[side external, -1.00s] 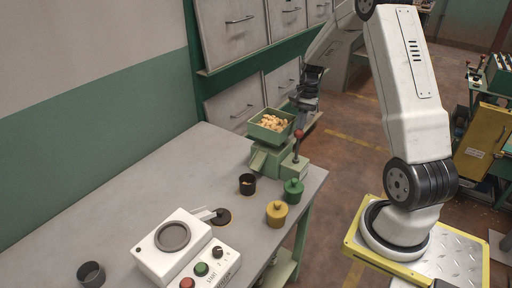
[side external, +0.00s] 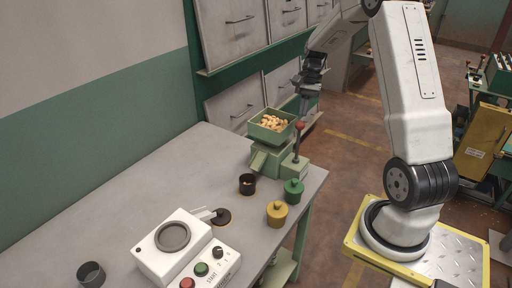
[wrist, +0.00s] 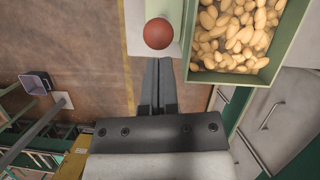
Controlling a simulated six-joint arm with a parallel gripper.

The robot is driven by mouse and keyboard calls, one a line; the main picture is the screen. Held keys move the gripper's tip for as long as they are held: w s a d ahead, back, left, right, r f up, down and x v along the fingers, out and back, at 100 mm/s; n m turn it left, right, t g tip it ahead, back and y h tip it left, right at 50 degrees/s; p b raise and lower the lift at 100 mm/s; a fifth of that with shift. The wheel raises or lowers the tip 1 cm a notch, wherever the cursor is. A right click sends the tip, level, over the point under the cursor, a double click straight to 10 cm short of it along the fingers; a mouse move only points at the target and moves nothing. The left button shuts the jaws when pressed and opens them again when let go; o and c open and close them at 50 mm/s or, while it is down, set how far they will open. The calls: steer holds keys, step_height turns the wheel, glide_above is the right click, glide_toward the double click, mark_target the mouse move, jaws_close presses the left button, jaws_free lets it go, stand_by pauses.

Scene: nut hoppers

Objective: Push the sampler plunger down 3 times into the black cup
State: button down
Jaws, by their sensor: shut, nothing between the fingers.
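The sampler is a green machine with a tray of nuts (side external: 272,122) on top and a spout (side external: 262,160) at the front. Its plunger has a red-brown ball knob (side external: 300,125) on a thin rod, standing up at the right. The black cup (side external: 247,186) is on the table below the spout, with a few pale bits inside. My gripper (side external: 305,112) is shut and empty, above the knob and apart from it. In the wrist view the closed fingertips (wrist: 158,60) point toward the knob (wrist: 158,33), beside the tray of nuts (wrist: 245,30).
A green lidded pot (side external: 293,192) and a yellow one (side external: 277,214) stand near the table's right edge. A white control box (side external: 185,245) with buttons and a dark empty cup (side external: 91,274) are nearer the camera. Grey drawers line the wall behind.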

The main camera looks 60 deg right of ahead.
steer(key=v, duration=0.9)
steer(key=shift+r, duration=0.4)
steer(key=shift+d, duration=0.1)
stand_by(0.4)
steer(key=s+a+r+m+t+h, duration=0.2)
steer(key=s+m, duration=0.4)
steer(key=m, duration=0.8)
steer(key=shift+s+a+r+t, duration=0.3)
steer(key=shift+a+r+t, duration=0.4)
steer(key=shift+t, duration=0.4)
steer(key=shift+f, duration=0.15)
steer(key=x, duration=1.4)
steer(key=shift+d, duration=0.1)
